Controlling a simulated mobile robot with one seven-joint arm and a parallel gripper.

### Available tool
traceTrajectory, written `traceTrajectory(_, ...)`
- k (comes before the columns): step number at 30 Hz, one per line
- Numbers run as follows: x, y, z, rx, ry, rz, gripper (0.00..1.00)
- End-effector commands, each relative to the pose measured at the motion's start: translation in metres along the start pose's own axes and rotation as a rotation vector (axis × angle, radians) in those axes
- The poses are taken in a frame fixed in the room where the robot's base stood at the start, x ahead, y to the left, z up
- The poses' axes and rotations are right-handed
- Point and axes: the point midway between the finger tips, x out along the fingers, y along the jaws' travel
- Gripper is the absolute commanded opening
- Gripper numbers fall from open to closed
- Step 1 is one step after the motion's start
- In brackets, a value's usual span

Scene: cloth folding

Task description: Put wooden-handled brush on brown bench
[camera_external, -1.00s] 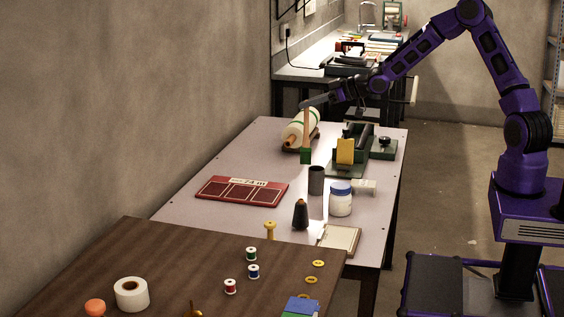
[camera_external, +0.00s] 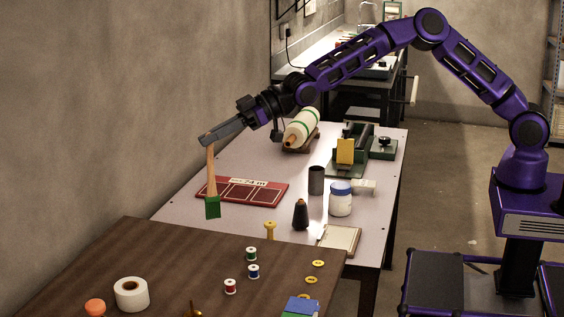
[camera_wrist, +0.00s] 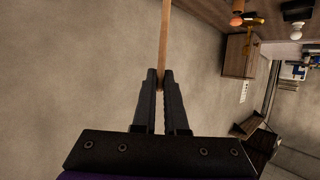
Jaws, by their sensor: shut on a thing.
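The brush (camera_external: 212,182) has a long wooden handle and a green block at its lower end. It hangs upright in the external view, in front of the red panel on the pale table. My gripper (camera_external: 204,141) is shut on the top of the wooden handle. In the wrist view my gripper (camera_wrist: 160,78) holds the handle (camera_wrist: 165,40) between both fingers, and the green end is out of frame. The brown bench (camera_external: 110,268) fills the near left of the external view, below and nearer than the brush.
On the bench are a white tape roll (camera_external: 131,294), an orange knob (camera_external: 95,307), several thread spools (camera_external: 253,271), yellow rings (camera_external: 318,264) and blue-green cards (camera_external: 300,306). Its left back part is clear. The pale table (camera_external: 178,206) holds a red panel (camera_external: 250,190), a jar (camera_external: 340,199) and a dark cone (camera_external: 300,215).

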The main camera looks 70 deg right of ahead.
Motion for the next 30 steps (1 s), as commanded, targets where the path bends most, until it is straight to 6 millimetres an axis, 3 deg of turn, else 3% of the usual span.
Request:
traceTrajectory(1,0.009,-0.025,-0.007,-0.009,0.0,-0.028,0.0)
traceTrajectory(3,0.018,-0.053,-0.014,-0.019,-0.001,-0.057,0.0)
traceTrajectory(6,0.026,-0.084,-0.021,-0.029,-0.001,-0.088,0.0)
traceTrajectory(10,0.033,-0.108,-0.026,-0.036,-0.003,-0.112,0.0)
traceTrajectory(16,0.036,-0.118,-0.023,-0.038,-0.006,-0.122,0.0)
traceTrajectory(24,0.054,-0.117,0.021,-0.039,-0.007,-0.121,0.0)
traceTrajectory(30,0.06,-0.117,0.035,-0.039,-0.005,-0.121,0.0)
